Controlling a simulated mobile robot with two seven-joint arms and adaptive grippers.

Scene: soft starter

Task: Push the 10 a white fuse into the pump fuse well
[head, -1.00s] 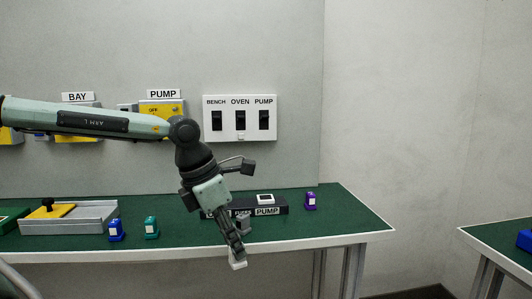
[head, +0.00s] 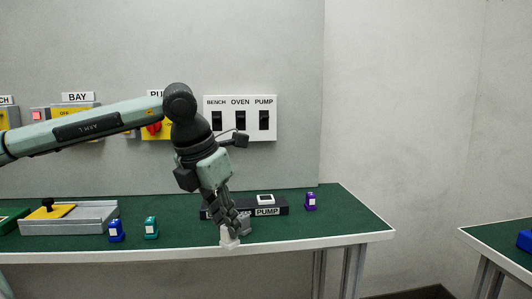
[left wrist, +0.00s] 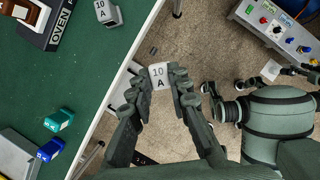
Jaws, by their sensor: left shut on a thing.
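My left gripper (head: 230,236) is shut on the white fuse (head: 229,242), which shows at its fingertips by the table's front edge. In the left wrist view the white fuse (left wrist: 160,76) has its "10 A" label towards the camera, with a finger on each side and floor behind it. The black fuse block (head: 281,208) lies behind and to the right of the gripper, with a PUMP label (head: 267,212). A white-rimmed square with a dark middle (head: 265,199) sits on top above that label. My right gripper is not seen.
A grey fuse (left wrist: 108,14) marked "10 A" stands on the table near the block, beside the gripper in the head view. Blue (head: 116,230), teal (head: 151,227) and purple (head: 310,201) fuses stand apart. A grey tray (head: 70,226) lies left. Wall switches (head: 240,119) are behind.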

